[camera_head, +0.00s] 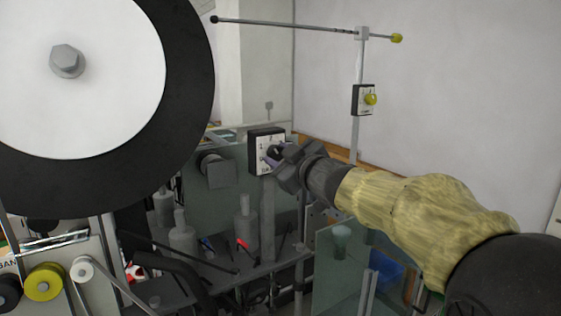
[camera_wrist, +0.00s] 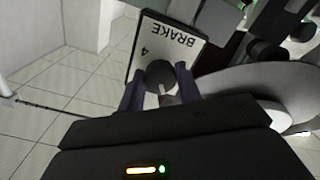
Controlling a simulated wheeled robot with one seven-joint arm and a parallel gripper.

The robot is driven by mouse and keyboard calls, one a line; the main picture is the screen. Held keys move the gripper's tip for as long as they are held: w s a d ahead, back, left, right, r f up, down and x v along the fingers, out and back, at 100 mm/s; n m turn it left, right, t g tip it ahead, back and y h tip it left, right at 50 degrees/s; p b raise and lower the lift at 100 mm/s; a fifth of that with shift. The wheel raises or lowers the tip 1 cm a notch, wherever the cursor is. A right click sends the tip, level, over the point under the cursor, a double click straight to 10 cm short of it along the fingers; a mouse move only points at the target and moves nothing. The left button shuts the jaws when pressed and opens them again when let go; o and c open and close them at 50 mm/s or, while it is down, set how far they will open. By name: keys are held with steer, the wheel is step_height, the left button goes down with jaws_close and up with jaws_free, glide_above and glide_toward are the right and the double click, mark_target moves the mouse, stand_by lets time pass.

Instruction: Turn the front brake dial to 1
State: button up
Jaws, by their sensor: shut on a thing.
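The front brake dial's box (camera_head: 256,138) is dark with a white face and stands on a post in the middle of the head view. In the wrist view its white plate (camera_wrist: 176,40) appears upside down, with "BRAKE" and a "4" readable. The dark round knob (camera_wrist: 160,74) has a pale pointer on its near side. My gripper (camera_head: 272,158) reaches it from the right. In the wrist view, my gripper's fingers (camera_wrist: 160,92) are shut on the knob, one on each side. The fingers and knob hide part of the markings, so the setting cannot be read.
A large black and white wheel (camera_head: 190,60) fills the upper left. A box with a yellow knob (camera_head: 363,99) stands on a pole behind my arm. Rollers (camera_head: 182,238) and rods crowd the space below the dial. A thin bar (camera_head: 285,25) crosses above.

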steer(key=n+b, duration=0.1)
steer(key=n, duration=0.4)
steer(key=shift+b, duration=0.35)
stand_by(0.3)
steer(key=o, duration=1)
steer(key=shift+w, duration=0.1)
steer(key=b+v, duration=0.2)
steer(key=v, duration=1.5)
steer(key=shift+d+b, duration=0.2)
steer(key=shift+b, duration=0.15)
steer(key=shift+f, duration=0.1)
